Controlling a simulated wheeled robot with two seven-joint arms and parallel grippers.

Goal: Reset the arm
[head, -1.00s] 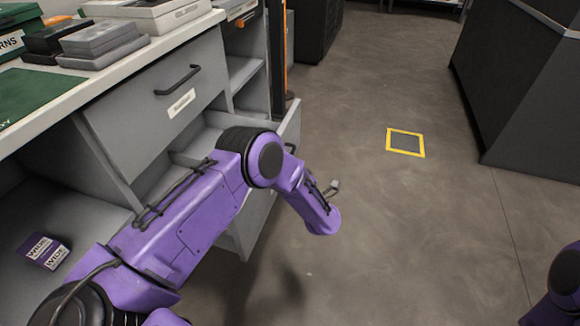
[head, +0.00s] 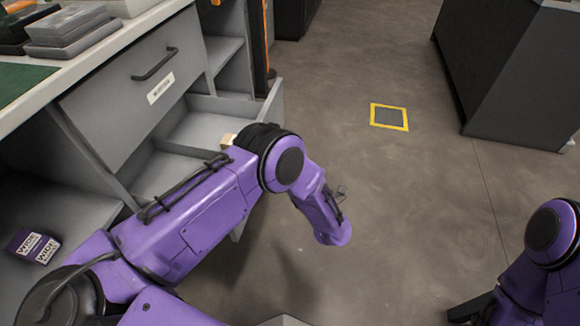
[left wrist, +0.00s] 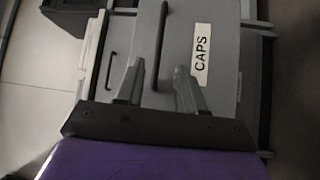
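My left arm (head: 190,225) is purple and reaches across the front of the cabinet in the head view, with its elbow bent and its forearm (head: 320,210) over the floor. The left gripper is out of sight in the head view. In the left wrist view, the left gripper (left wrist: 158,88) has its two fingers spread with nothing between them. A grey drawer front with a CAPS label (left wrist: 202,54) is behind the fingers. My right arm (head: 545,250) shows at the lower right edge of the head view; its gripper cannot be made out.
An upper drawer (head: 128,98) is closed. A lower drawer (head: 205,128) stands pulled out beside my left elbow, with a small cream block (head: 228,139) near the elbow. Purple boxes (head: 32,245) lie on the lower shelf. The floor around a yellow-framed square (head: 389,117) is clear.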

